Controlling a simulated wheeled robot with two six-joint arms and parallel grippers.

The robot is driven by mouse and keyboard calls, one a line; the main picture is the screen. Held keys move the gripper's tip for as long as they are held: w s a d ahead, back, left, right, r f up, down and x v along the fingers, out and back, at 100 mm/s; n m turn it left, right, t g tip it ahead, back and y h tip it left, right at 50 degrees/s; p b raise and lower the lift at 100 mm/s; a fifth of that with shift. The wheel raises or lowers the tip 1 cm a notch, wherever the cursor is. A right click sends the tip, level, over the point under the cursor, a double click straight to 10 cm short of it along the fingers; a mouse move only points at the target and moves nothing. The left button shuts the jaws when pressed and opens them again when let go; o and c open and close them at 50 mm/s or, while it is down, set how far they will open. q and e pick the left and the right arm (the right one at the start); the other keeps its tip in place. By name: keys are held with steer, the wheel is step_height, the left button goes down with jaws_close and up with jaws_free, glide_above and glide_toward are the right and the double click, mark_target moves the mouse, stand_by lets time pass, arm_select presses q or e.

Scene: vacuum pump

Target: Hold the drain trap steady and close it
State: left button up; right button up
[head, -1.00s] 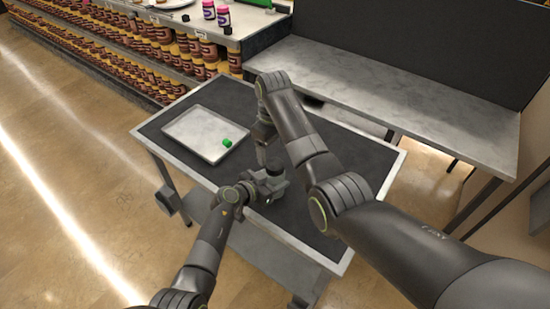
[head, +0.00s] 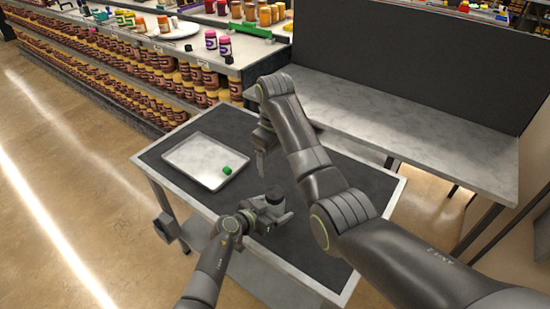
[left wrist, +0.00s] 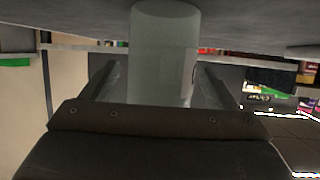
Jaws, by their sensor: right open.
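The drain trap (head: 274,197) is a small dark grey piece above the near part of the dark table top. My left gripper (head: 262,212) is at it from the near left. In the left wrist view, a pale grey cylinder, seemingly part of the drain trap (left wrist: 165,50), stands between the two fingers of my left gripper (left wrist: 160,85). The fingers look shut on it, though the contact is partly hidden. My right gripper (head: 262,165) is open and empty, pointing down above the table, beyond the drain trap and apart from it.
A metal tray (head: 180,158) with a green piece (head: 227,170) lies at the left of the table (head: 350,182). A grey bench (head: 420,140) stands behind, and shelves of jars (head: 130,65) at the back left. The table's right side is clear.

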arm_select(q)
steer(key=shift+a+r, duration=0.1)
steer(key=shift+s+a+r, duration=0.1)
steer(key=shift+s+a, duration=0.05)
steer(key=shift+s, duration=0.1)
steer(key=p+v, duration=0.2)
steer(key=v, duration=1.4)
steer(key=shift+s+a+p, duration=0.2)
steer(key=shift+p, duration=0.2)
